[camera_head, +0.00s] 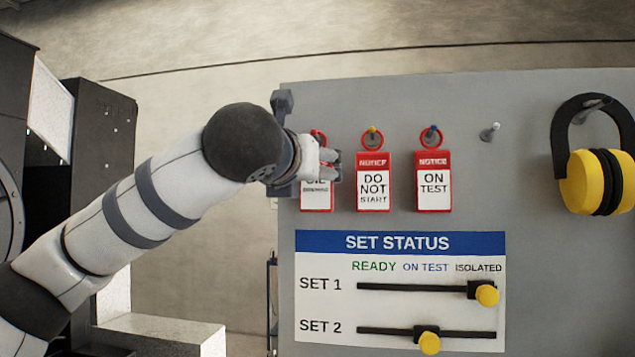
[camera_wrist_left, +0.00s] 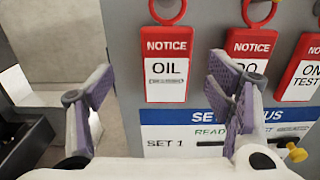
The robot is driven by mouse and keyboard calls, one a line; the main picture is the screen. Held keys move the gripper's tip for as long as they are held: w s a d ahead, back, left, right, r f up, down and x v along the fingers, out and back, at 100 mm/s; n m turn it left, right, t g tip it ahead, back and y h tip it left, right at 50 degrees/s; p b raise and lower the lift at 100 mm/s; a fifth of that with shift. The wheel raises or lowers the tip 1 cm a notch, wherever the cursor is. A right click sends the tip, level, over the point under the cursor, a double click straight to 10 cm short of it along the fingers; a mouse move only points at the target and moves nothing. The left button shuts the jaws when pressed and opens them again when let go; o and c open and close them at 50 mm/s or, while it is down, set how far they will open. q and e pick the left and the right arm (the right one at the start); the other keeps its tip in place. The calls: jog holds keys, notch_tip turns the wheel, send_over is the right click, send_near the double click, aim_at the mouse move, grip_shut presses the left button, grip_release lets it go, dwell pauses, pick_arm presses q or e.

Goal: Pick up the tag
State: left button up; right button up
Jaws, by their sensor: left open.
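Three red-and-white notice tags hang in a row from pegs on a grey board. The leftmost, an OIL tag (camera_head: 317,196), is partly hidden behind my left gripper in the head view. The DO NOT START tag (camera_head: 373,185) hangs in the middle and the ON TEST tag (camera_head: 434,185) to its right. My left gripper (camera_head: 328,165) is open in front of the OIL tag. In the left wrist view, the OIL tag (camera_wrist_left: 168,70) shows beyond and between the spread fingers (camera_wrist_left: 160,112), with nothing held. My right gripper is not in view.
A set status panel (camera_head: 400,243) with two yellow-knobbed sliders sits below the tags. An empty peg (camera_head: 490,132) and yellow ear defenders (camera_head: 598,180) are to the right. Dark cabinets (camera_head: 105,130) stand at the left.

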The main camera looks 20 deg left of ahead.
pick_arm(q)
jog(key=x, duration=0.6)
jog(key=shift+w+d, duration=0.1)
jog(key=shift+d, duration=0.3)
jog(key=c, duration=1.2)
jog(key=shift+o, duration=0.2)
jog(key=shift+r, duration=0.1)
jog(key=r+v, duration=0.1)
jog(key=v, duration=1.7)
jog(key=shift+r, duration=0.2)
